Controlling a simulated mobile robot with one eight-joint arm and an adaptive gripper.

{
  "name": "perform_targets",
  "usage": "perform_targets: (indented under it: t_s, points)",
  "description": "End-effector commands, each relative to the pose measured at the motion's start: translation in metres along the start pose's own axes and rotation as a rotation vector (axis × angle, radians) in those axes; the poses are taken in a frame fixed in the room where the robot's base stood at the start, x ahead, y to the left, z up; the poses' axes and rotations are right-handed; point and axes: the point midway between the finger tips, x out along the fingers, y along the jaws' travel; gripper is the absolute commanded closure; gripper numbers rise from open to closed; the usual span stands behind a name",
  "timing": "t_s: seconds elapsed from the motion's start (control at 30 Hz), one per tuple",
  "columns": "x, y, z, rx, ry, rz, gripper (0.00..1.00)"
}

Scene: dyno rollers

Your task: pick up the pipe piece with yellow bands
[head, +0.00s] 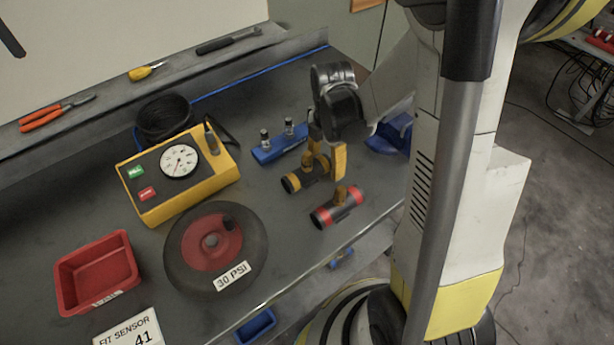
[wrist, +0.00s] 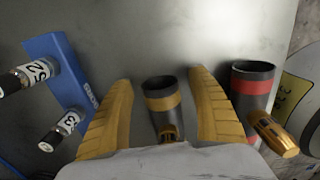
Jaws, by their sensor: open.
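The pipe piece with yellow bands (head: 292,183) is a dark tee with a brass side stub, lying on the grey workbench (head: 262,208). In the wrist view, the yellow-banded pipe piece (wrist: 161,101) shows between the two yellow fingers, with a gap on each side. My gripper (head: 326,158) is open over it in the head view; it also shows in the wrist view (wrist: 160,112). The gripper partly hides the pipe piece in the head view. The fingers do not appear to touch it.
A similar pipe piece with red bands (head: 337,207) lies close by, just right of the right finger in the wrist view (wrist: 250,88). A blue holder with small bottles (head: 272,150) stands behind. A yellow gauge box (head: 205,187) and a 30 PSI disc (head: 250,250) are left.

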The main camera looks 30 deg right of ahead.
Motion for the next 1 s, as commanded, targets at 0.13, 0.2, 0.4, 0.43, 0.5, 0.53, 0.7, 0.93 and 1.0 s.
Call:
perform_targets:
  t_s: [0.13,0.2,0.4,0.43,0.5,0.53,0.7,0.93,1.0]
  points:
    - [0.008,0.0,0.0,0.0,0.0,0.0,0.32]
    - [0.007,0.0,0.0,0.0,0.0,0.0,0.32]
    - [0.007,0.0,0.0,0.0,0.0,0.0,0.76]
    - [0.007,0.0,0.0,0.0,0.0,0.0,0.85]
    - [0.007,0.0,0.0,0.0,0.0,0.0,1.0]
    - [0.006,0.0,0.0,0.0,0.0,0.0,1.0]
    - [0.006,0.0,0.0,0.0,0.0,0.0,1.0]
    - [-0.024,0.0,0.0,0.0,0.0,0.0,1.0]
    - [-0.04,0.0,0.0,0.0,0.0,0.0,1.0]
